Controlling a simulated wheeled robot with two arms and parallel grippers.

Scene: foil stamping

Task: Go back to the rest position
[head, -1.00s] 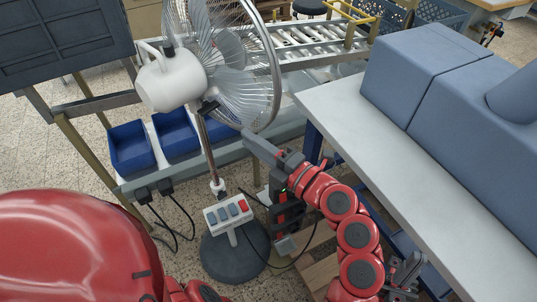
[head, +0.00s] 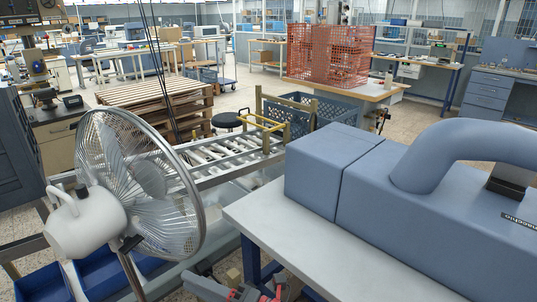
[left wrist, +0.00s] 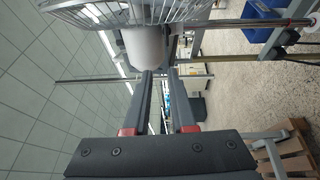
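My left gripper (head: 205,284) shows at the bottom edge of the head view, between the fan and the white table; most of the arm is cut off below. In the left wrist view its two dark fingers (left wrist: 160,74) stand apart, with nothing between them. The fan's white motor housing and wire cage show beyond the fingertips. My right gripper is not in view.
A pedestal fan (head: 140,185) stands at the left, close to the left gripper. A white table (head: 330,255) with a large blue-grey machine (head: 400,195) is at the right. A roller conveyor (head: 235,150), pallets (head: 155,100) and an orange mesh crate (head: 328,55) lie behind.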

